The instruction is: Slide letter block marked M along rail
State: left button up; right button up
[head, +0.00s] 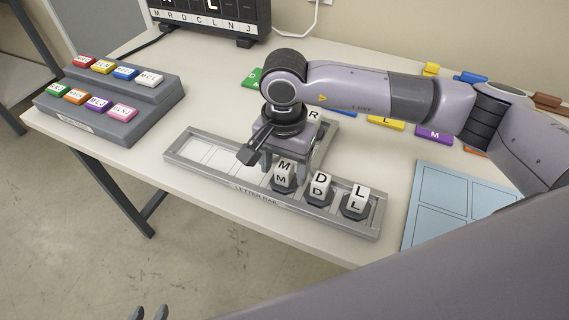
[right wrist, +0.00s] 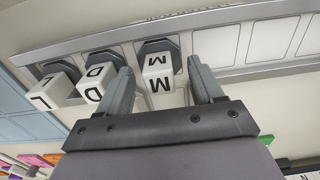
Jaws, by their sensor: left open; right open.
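The white letter block marked M (head: 284,177) stands on a dark base in the grey letter rail (head: 225,184). It is left of blocks D (head: 320,188) and L (head: 355,200). My right gripper (head: 282,166) is over M from above with its fingers open. In the right wrist view, M (right wrist: 158,74) is between the two fingers (right wrist: 162,88), with a visible gap on the right finger's side; contact on the other side is unclear. D (right wrist: 98,80) is just beyond the left finger. My left gripper (head: 149,313) shows only its open fingertips at the bottom edge.
The rail's left slots (head: 205,156) are empty. A grey stand with coloured lettered blocks (head: 110,100) is at left. A block marked R (head: 314,115) is partly hidden behind my right gripper. Coloured tags lie behind; a blue tray (head: 440,212) is at right.

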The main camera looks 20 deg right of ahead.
aim_at(285, 164)
jog(key=shift+r+b, duration=0.3)
jog(key=shift+r, duration=3.25)
jog(key=shift+c, duration=0.4)
jog(key=shift+w+d, duration=0.1)
